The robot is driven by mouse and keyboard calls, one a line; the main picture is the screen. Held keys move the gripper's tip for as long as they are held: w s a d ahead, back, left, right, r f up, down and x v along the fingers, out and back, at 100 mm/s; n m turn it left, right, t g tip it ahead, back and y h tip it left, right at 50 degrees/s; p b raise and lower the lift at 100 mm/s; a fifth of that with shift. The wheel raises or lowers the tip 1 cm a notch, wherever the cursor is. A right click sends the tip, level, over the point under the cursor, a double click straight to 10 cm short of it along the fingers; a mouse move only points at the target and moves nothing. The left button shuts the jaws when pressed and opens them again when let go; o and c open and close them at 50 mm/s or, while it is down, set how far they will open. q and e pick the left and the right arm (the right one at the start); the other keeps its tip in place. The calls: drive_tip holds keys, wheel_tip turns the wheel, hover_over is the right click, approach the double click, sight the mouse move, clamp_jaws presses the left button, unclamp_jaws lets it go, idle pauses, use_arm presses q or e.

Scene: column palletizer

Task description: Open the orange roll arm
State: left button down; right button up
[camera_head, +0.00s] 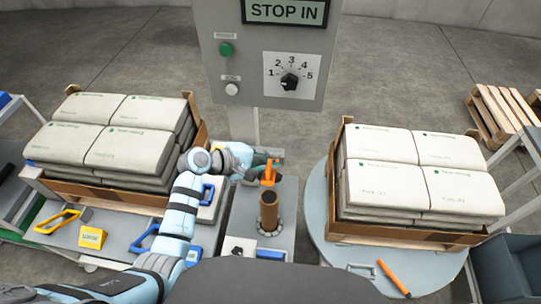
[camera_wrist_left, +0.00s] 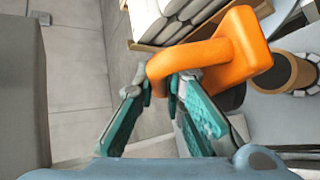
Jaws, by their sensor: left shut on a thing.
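The orange roll arm (camera_head: 268,176) stands in the middle of the head view, just behind a brown upright core (camera_head: 268,213). In the left wrist view the orange roll arm (camera_wrist_left: 240,45) is a thick block with a curved handle bending to the left. My left gripper (camera_head: 261,169) reaches it from the left. In the left wrist view my left gripper's teal fingers (camera_wrist_left: 160,85) are shut on the end of the curved handle. The brown core (camera_wrist_left: 283,72) shows behind the arm there. My right gripper is not in view.
Sack stacks in brown trays stand at left (camera_head: 115,140) and right (camera_head: 420,180). The right stack sits on a round turntable (camera_head: 345,264) with an orange bar (camera_head: 393,279). A control panel (camera_head: 265,60) reading "STOP IN" rises behind the core.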

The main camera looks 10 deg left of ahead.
use_arm(q)
drive_tip(key=shift+w+r, duration=0.2)
drive_tip(key=shift+w, duration=0.05)
drive_tip(key=c, duration=1.7)
unclamp_jaws()
drive_tip(key=shift+s+f, duration=0.1)
drive_tip(key=shift+o, duration=0.2)
drive_tip(key=v, duration=1.2)
